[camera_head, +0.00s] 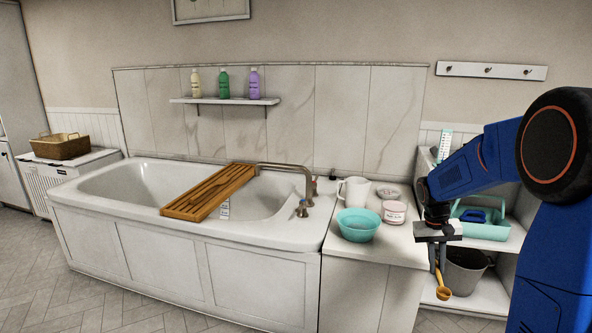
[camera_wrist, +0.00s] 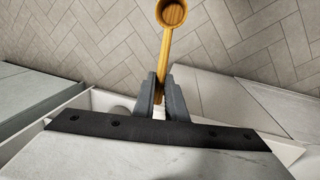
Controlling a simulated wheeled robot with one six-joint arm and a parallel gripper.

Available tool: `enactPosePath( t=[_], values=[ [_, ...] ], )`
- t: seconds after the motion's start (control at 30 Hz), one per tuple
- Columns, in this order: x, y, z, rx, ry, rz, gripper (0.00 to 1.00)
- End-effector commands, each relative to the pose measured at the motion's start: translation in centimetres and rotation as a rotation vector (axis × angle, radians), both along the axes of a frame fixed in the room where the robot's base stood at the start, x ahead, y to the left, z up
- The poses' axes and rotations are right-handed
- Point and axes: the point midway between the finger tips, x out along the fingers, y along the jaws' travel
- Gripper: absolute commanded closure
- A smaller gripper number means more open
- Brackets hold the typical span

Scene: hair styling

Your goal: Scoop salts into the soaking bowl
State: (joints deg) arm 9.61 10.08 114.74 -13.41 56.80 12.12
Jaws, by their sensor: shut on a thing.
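A teal soaking bowl (camera_head: 357,224) sits on the white counter (camera_head: 390,251) at the end of the bathtub. A white and pink tub (camera_head: 394,212), perhaps the salts, stands just right of the bowl; its contents cannot be made out. My gripper (camera_head: 437,265) hangs right of the counter, pointing down, shut on the handle of a wooden scoop (camera_head: 442,292). The wrist view shows the scoop (camera_wrist: 172,14) beyond the fingertips (camera_wrist: 163,84), its round cup at the top edge. I cannot tell whether the cup holds anything.
A white pitcher (camera_head: 354,191) and a small dish (camera_head: 388,192) stand behind the bowl and tub. Shelves at right hold a teal caddy (camera_head: 482,229) and a grey bucket (camera_head: 465,270) close to my gripper. A wooden board (camera_head: 208,192) lies across the bathtub (camera_head: 130,187).

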Motion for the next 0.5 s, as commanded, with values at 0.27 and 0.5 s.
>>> enactPosePath(
  t=[0.27, 0.5],
  values=[
    [3.3, 2.0, -6.9, 0.001, 0.007, 0.046, 1.00],
    [6.1, 4.8, -14.5, 0.001, 0.007, 0.100, 1.00]
  ],
)
